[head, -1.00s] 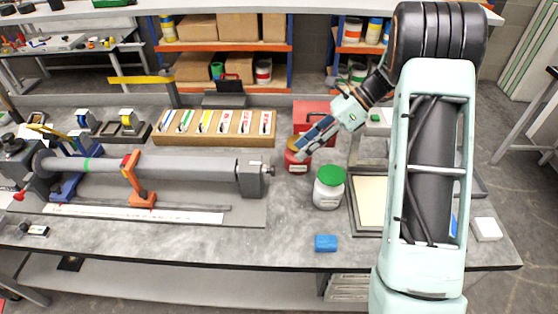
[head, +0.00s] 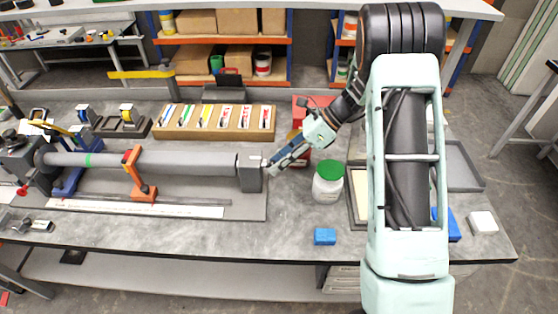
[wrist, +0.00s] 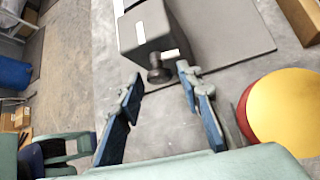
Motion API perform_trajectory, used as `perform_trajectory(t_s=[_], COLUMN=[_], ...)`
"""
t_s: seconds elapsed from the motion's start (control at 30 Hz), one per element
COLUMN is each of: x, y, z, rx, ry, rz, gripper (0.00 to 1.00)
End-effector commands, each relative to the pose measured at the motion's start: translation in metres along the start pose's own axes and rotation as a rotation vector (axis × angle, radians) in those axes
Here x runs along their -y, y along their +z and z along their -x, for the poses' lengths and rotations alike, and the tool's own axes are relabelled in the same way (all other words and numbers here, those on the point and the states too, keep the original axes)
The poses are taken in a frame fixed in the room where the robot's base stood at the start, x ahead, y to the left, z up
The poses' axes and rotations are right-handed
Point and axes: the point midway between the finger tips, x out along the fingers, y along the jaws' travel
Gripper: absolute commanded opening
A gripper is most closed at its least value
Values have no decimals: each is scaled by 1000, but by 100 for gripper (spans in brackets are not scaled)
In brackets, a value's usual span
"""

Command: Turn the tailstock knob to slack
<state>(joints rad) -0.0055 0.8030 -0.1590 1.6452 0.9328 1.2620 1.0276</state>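The tailstock (head: 250,177) is a dark grey block at the right end of the long grey tube (head: 170,163). In the wrist view the tailstock (wrist: 150,28) is at the top, with the black tailstock knob (wrist: 158,73) sticking out of its near face. A small white tab (wrist: 171,54) shows beside the knob. My gripper (wrist: 161,82) is open, with its blue-and-grey fingers on either side of the knob's end. I cannot tell whether either finger touches it. In the head view my gripper (head: 270,167) is just right of the tailstock and covers most of the knob.
A red can with a yellow top (wrist: 290,110) stands close to my right finger in the wrist view. A white jar with green lid (head: 328,184) stands right of my gripper. A blue block (head: 325,236) lies near the bench's front edge. Bare bench lies between.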

Motion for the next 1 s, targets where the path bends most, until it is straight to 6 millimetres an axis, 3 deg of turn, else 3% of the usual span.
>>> perform_trajectory(t_s=[0.03,0.27,1.0], x=[0,0,-4], y=[0,0,-2], z=[0,0,-1], rx=[0,0,0], ry=[0,0,-201], rz=[0,0,198], gripper=[25,0,0])
